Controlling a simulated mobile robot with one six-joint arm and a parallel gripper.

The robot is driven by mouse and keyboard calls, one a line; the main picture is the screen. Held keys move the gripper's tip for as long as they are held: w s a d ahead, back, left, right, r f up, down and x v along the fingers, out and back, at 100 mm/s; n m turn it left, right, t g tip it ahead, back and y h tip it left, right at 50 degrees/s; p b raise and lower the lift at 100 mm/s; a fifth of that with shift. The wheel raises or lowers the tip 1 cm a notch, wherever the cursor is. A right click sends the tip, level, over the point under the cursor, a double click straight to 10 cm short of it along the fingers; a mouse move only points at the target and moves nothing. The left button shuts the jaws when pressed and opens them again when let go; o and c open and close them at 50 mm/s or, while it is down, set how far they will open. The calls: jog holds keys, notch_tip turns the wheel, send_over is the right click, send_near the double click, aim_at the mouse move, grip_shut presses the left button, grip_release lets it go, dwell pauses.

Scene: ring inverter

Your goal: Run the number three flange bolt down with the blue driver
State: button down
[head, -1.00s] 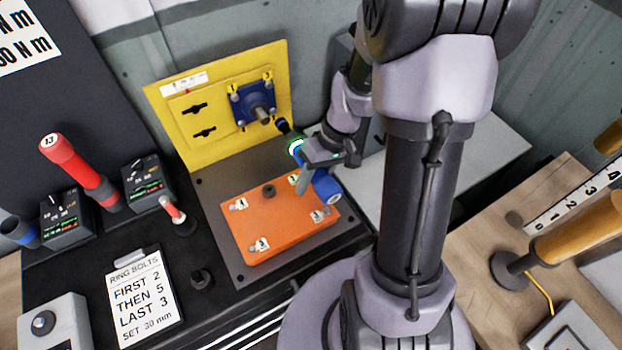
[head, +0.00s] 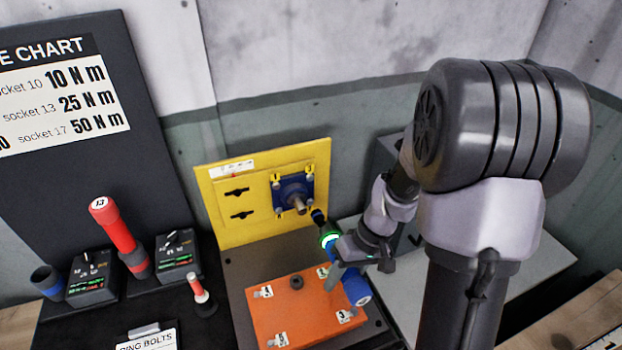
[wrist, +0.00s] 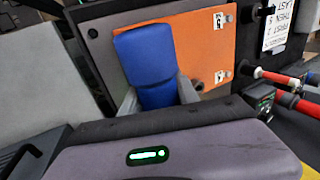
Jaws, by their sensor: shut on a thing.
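The blue driver shows its blue handle (head: 356,289) and a lit green ring (head: 329,240) in the head view. Its dark nose points up and left at the lower right corner of the blue flange (head: 293,192) on the yellow panel. Whether the nose touches a bolt there cannot be told. Small yellow tags mark the flange's upper corners; I cannot read which bolt is number three. My gripper (head: 347,268) is shut on the driver. In the wrist view the blue handle (wrist: 147,58) sits between the two grey fingers.
An orange plate (head: 300,315) with numbered tags lies below the yellow panel (head: 222,215). A red driver (head: 115,230) stands at the left beside dark boxes with dials (head: 176,258).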

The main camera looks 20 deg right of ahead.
aim_at(350, 280)
jog(key=s+r+p, duration=0.1)
jog(key=r, duration=0.2)
jog(key=s+r+p, duration=0.1)
jog(key=r+p, duration=0.1)
jog(key=r, duration=0.1)
jog(key=s+r+p, duration=0.1)
jog(key=r+p, duration=0.1)
jog(key=r, duration=0.1)
jog(key=shift+s, duration=0.2)
jog(key=shift+f, duration=0.15)
jog(key=shift+w, duration=0.15)
jog(key=shift+w, duration=3)
jog(key=shift+w+p, duration=0.3)
jog(key=shift+w, duration=0.8)
